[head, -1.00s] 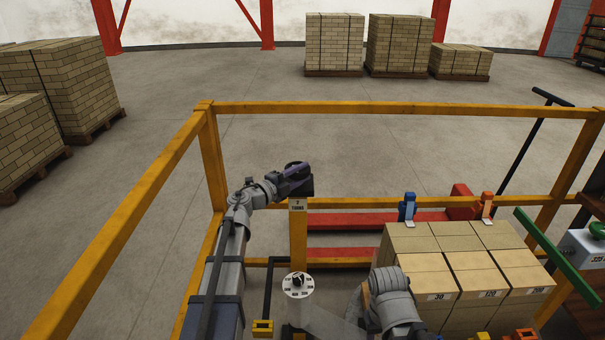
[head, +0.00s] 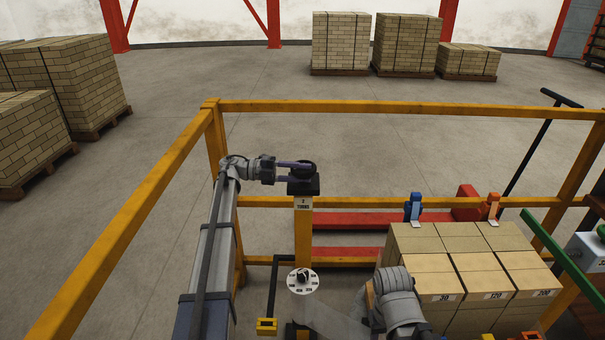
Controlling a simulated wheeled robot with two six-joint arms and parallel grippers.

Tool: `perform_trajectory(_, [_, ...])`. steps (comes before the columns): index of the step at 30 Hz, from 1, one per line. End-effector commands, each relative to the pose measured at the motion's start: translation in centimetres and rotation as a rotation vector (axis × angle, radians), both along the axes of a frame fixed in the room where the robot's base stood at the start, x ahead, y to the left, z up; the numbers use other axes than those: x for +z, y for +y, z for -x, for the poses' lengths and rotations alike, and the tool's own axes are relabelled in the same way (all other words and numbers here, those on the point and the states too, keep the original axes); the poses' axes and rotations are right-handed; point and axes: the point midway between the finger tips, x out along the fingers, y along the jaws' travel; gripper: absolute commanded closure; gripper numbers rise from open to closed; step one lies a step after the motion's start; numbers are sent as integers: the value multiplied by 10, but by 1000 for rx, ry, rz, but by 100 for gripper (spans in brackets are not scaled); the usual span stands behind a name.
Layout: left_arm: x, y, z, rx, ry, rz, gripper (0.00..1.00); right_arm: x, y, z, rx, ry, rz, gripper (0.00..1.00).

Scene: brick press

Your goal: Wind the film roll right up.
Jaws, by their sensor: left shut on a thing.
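My left gripper (head: 298,169) reaches in from the left, level. It is shut on a dark round knob (head: 304,167) on top of a black block. The block stands on a yellow post (head: 303,230) with a white label reading "TURNS"; its digit is too small to read surely. Lower on the post is a white round dial (head: 302,281) with a black pointer. A hazy see-through sheet, which looks like film (head: 335,322), shows at the bottom, left of my right arm. I cannot make out the roll itself. My right gripper is not visible; only its grey arm links show.
Yellow rails (head: 400,107) fence the area. A blue clamp (head: 414,206) and an orange clamp (head: 493,205) stand at the stack's back edge. A green bar (head: 555,246) slants at right.

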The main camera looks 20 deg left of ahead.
Motion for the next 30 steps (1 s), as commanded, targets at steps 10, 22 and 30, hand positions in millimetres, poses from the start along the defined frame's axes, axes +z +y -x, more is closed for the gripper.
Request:
perform_trajectory(10, [0, 1, -2, -131, 0, -1, 100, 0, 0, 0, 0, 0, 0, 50])
perform_trajectory(22, [0, 1, 0, -157, 1, -2, 100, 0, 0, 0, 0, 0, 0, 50])
perform_trajectory(30, [-1, 1, 0, -156, 1, -1, 49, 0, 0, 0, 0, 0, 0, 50])
